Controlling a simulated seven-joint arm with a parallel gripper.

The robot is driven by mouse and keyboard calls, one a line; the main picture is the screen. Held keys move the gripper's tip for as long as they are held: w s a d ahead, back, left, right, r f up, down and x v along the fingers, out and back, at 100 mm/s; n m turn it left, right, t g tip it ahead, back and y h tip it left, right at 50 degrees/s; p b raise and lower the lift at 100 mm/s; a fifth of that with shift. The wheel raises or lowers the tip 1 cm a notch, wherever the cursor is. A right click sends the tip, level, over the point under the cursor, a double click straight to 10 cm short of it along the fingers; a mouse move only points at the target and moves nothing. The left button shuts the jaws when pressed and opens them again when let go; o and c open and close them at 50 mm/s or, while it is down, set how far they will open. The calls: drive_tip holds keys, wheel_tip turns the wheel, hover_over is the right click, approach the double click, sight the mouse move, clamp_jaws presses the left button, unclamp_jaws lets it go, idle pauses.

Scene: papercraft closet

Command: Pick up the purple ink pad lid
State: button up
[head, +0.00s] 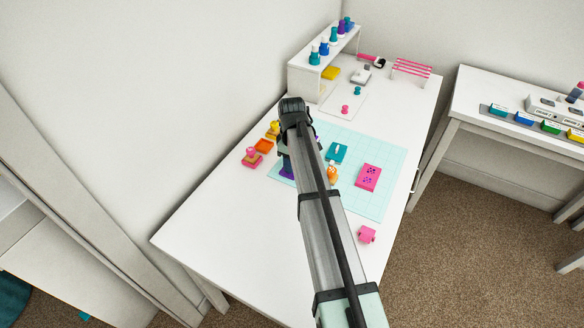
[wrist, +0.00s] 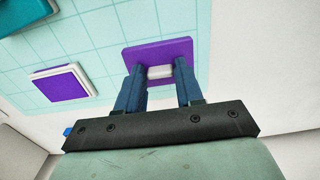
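The purple ink pad lid (wrist: 150,50) is a flat purple square with a white handle (wrist: 160,72), near the mat's edge in the wrist view. My gripper (wrist: 160,70) has its two blue fingers on either side of that handle, with no clear gap, and looks shut on it. Whether the lid is off the surface I cannot tell. A purple ink pad (wrist: 62,84) with a white rim lies to the left on the mat. In the head view my arm hides most of this; only a little purple (head: 287,169) shows beside it.
The pale cutting mat (head: 382,200) lies on the white table. A teal lid (head: 337,152), a pink stamped block (head: 368,177), an orange pad (head: 264,146) and a pink piece (head: 367,234) lie around. A small shelf with bottles (head: 305,70) stands behind. The table's front left is clear.

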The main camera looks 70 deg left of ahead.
drive_tip(key=c, duration=0.6)
drive_tip(key=shift+r, duration=0.1)
wheel_tip(320, 180, up, 9)
drive_tip(key=w+a, duration=0.3)
drive_tip(key=w+a+f, duration=0.1)
drive_tip(key=w+a, duration=0.2)
drive_tip(key=w+a+f, duration=0.1)
drive_tip(key=w+a, duration=0.2)
drive_tip(key=a, duration=0.1)
drive_tip(key=shift+w+f, duration=0.1)
drive_tip(key=shift+w, duration=0.2)
drive_tip(key=shift+a, duration=0.15)
